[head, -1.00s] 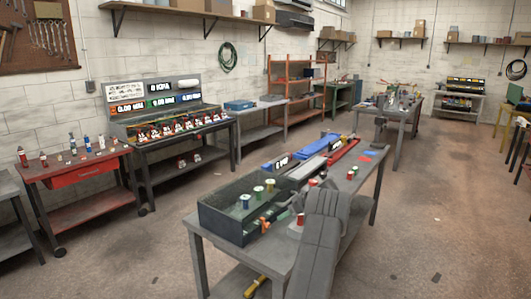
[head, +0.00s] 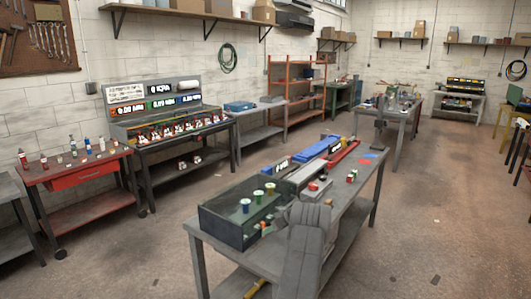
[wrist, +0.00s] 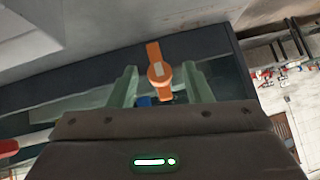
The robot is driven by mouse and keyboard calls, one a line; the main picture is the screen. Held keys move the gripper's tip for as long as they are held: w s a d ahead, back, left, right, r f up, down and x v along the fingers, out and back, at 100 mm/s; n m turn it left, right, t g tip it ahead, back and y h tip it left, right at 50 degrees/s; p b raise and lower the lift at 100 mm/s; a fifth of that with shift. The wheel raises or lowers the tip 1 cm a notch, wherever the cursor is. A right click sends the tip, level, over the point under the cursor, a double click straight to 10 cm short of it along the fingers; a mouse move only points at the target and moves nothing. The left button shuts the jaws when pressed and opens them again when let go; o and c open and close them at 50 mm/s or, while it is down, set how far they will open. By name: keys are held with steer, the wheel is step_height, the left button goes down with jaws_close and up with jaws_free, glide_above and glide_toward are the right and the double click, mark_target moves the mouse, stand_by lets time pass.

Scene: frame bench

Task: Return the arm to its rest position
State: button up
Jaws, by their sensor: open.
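My arm (head: 304,250) rises from the bottom of the head view, over the near bench. Its end bends to the left, close to the dark open-topped box on that bench. The fingers are too small to make out there. In the wrist view my gripper (wrist: 160,84) shows two pale green fingers, apart. An orange piece (wrist: 155,65) with a pale mark shows between and beyond them. I cannot tell whether it touches a finger.
The near bench (head: 355,200) carries a dark box (head: 222,225) with several spools, a blue tray (head: 318,147) and a red tray (head: 345,152). A red trolley (head: 75,178) and a display bench (head: 180,137) stand at left.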

steer(key=shift+s+r+t+h, duration=0.3)
steer(key=shift+t, duration=0.1)
steer(key=shift+s+a+f+n+t+h, duration=0.15)
steer(key=shift+s+a+n+t+h, duration=0.35)
steer(key=shift+n+t, duration=0.25)
steer(key=shift+d+t, duration=0.2)
steer(key=shift+t, duration=0.05)
